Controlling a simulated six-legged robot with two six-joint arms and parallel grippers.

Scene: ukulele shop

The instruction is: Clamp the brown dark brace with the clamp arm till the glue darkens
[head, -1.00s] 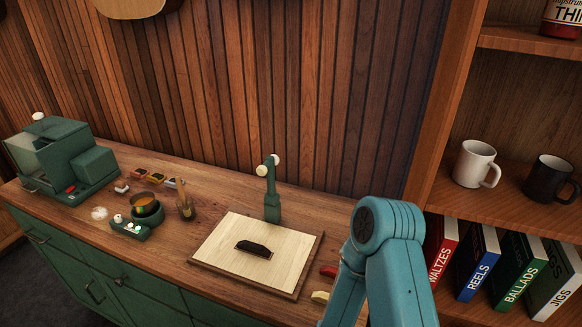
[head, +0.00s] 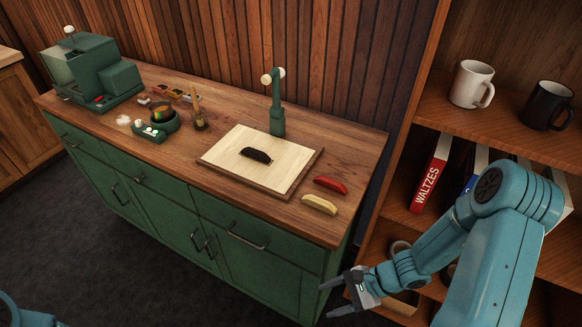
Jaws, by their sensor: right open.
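The dark brown brace (head: 256,155) lies on the pale board (head: 235,178) on the workbench. In the earlier view, a thin pale strip shows around its base. The green clamp arm (head: 277,118) stands upright at the board's back edge, its cream knobs at the top, apart from the brace. My right gripper (head: 330,299) is open and empty, low in front of the bench's right end and well away from the brace. My left gripper is out of view; only a bit of blue arm shows at the bottom left corner.
A red brace (head: 330,185) and a cream brace (head: 320,204) lie right of the board. A shelf with mugs (head: 471,84) and books (head: 431,172) is at right.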

